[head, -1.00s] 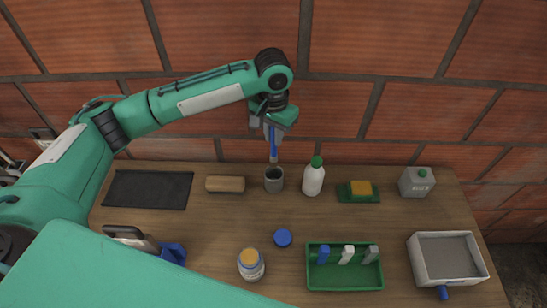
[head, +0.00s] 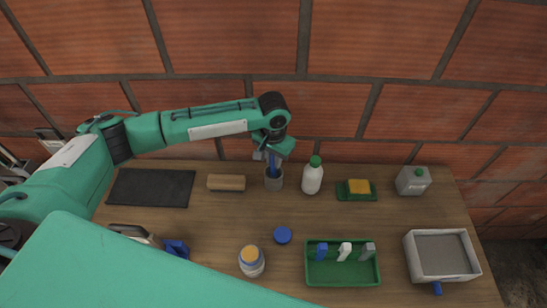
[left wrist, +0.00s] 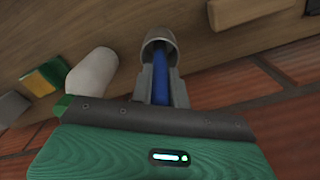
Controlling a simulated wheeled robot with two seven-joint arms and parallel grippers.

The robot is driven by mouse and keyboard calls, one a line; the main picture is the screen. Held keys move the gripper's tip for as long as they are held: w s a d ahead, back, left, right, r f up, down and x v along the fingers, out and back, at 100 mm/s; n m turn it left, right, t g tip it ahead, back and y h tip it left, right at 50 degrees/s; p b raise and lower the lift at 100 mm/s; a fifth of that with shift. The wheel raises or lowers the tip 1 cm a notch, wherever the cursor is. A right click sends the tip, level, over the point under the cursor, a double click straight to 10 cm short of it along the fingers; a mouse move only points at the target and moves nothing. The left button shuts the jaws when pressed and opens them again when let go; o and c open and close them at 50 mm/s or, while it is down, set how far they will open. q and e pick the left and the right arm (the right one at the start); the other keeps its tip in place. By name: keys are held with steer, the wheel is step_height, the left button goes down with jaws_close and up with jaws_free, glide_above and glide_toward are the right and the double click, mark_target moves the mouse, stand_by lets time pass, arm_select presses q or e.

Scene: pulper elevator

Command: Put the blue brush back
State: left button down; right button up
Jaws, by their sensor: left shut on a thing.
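The blue brush (head: 272,162) is upright in my left gripper (head: 270,156), which is shut on its handle. Its lower end is inside the grey cup (head: 274,182) at the back of the table. In the left wrist view the blue handle (left wrist: 162,84) runs between the two grey fingers (left wrist: 163,88) into the mouth of the cup (left wrist: 159,38). The brush's lower tip is hidden in the cup. I cannot tell whether it touches the bottom. My right gripper is not in view.
A white bottle with a green cap (head: 313,178) stands close right of the cup; a wooden block (head: 226,182) lies close left. A dark mat (head: 150,187), a sponge on a green pad (head: 357,189), a green tray (head: 342,275) and a jar (head: 251,262) lie around. The brick wall rises behind.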

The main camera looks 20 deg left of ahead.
arm_select(q)
steer(key=c, duration=1.3)
jaws_free()
steer(key=shift+f, duration=0.1)
steer(key=shift+c, duration=0.2)
step_height(320, 180, up, 11)
steer(key=b, duration=0.3)
steer(key=shift+r+b, duration=0.3)
steer(key=shift+r, duration=0.35)
steer(key=shift+s+f, duration=0.1)
